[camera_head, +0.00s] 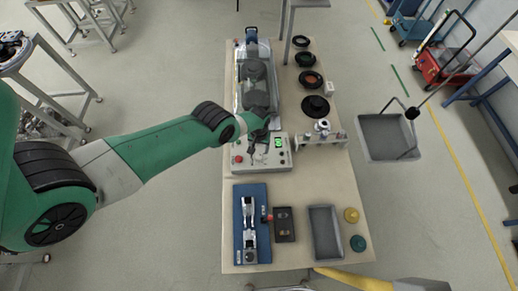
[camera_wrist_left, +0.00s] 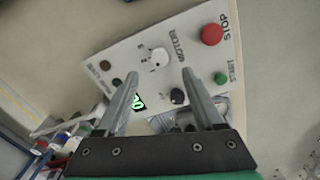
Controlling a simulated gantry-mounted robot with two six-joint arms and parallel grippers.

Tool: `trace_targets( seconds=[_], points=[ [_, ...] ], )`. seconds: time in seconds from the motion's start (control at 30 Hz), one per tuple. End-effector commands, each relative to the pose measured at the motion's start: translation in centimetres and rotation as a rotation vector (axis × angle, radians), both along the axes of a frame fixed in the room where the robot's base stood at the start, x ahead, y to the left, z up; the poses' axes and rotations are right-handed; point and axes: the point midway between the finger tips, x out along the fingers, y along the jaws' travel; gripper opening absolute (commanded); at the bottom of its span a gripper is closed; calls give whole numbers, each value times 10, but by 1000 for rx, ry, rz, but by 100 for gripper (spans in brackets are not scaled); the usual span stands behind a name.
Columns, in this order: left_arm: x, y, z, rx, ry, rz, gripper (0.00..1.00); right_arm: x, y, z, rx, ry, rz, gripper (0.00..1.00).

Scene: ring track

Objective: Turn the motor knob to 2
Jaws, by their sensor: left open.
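The control box (camera_head: 262,157) stands at the middle of the table, with a lit green display (camera_head: 278,142). In the left wrist view its panel (camera_wrist_left: 125,50) is tilted. The white motor knob (camera_wrist_left: 158,57) is beside the word MOTOR; the marks around it are too small to read, and I cannot tell its setting. My left gripper (camera_head: 262,137) is over the box. In the wrist view the open, empty left gripper (camera_wrist_left: 160,73) has its fingertips either side of the knob in the picture, apparently short of it. My right gripper is not in view.
A red STOP button (camera_wrist_left: 211,34), a green button (camera_wrist_left: 220,78) and a black knob (camera_wrist_left: 179,96) are close around the motor knob. A clear-covered machine (camera_head: 257,80) lies behind the box. Black rings (camera_head: 305,59) and a grey tray (camera_head: 325,232) share the table.

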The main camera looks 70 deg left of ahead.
Motion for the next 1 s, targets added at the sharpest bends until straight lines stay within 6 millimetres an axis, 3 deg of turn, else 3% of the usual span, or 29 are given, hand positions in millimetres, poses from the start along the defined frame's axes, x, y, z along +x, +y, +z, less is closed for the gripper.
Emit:
trace_targets(
  seconds=[0.03,0.1,0.3,0.67,1.0],
  points=[
    [0,0,-24,0,0,0,70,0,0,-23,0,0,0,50],
    [0,0,-39,0,0,0,70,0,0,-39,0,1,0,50],
    [0,0,-71,0,0,0,70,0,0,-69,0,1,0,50],
    [0,0,-73,0,0,0,70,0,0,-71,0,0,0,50],
    [0,0,-73,0,0,0,8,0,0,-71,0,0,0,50]
  ],
)
